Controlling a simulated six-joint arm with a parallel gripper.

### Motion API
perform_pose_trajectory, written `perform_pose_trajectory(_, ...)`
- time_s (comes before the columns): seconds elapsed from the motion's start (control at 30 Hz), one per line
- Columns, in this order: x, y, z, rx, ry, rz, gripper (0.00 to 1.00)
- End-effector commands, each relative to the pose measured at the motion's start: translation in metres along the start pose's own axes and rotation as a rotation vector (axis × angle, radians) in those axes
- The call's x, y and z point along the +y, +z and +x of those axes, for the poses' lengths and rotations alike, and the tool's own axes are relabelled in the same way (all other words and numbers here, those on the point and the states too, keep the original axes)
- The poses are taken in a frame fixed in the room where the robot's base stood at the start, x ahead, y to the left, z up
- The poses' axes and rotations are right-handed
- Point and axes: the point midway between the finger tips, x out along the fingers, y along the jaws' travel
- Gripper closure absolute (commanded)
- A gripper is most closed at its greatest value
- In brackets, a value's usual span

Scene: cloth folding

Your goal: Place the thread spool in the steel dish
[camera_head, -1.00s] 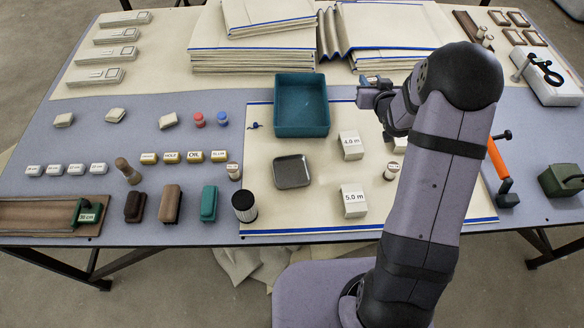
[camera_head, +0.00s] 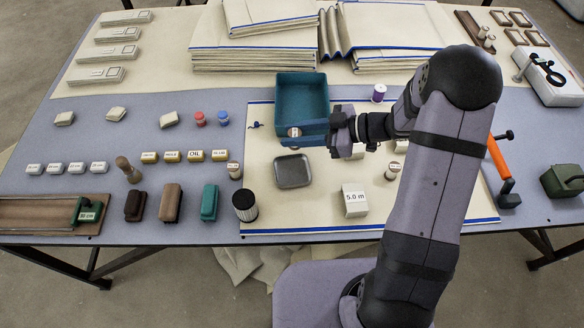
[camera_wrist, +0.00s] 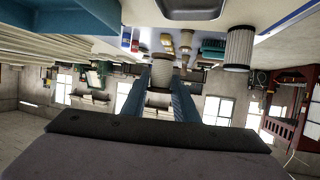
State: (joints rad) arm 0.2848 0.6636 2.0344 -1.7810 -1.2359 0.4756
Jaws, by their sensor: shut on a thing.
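My gripper (camera_head: 296,134) reaches in from the right, its blue fingers shut on a small pale spool (camera_head: 294,131). The shallow grey steel dish (camera_head: 292,172) lies empty on the cream mat, just nearer the front than the gripper in the head view. Part of the dish (camera_wrist: 190,10) also shows at the top of the wrist view. The spool appears above the mat, apart from the dish; its exact height is unclear.
A teal bin (camera_head: 301,92) stands close behind the gripper. A dark ribbed cylinder (camera_head: 245,206) is front left of the dish, and a 5.0 m block (camera_head: 355,202) front right. A purple spool (camera_head: 379,93) stands at the back. Bare mat surrounds the dish.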

Motion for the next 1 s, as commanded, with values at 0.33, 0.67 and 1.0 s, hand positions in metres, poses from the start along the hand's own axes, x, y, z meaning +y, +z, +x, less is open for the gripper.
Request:
perform_pose_trajectory(0.33,-0.026,-0.007,0.0,-0.002,-0.048,-0.023,0.95)
perform_pose_trajectory(0.67,-0.026,0.028,0.015,-0.001,-0.047,-0.018,0.95)
perform_pose_trajectory(1.0,-0.025,0.048,0.023,-0.002,-0.044,-0.023,0.95)
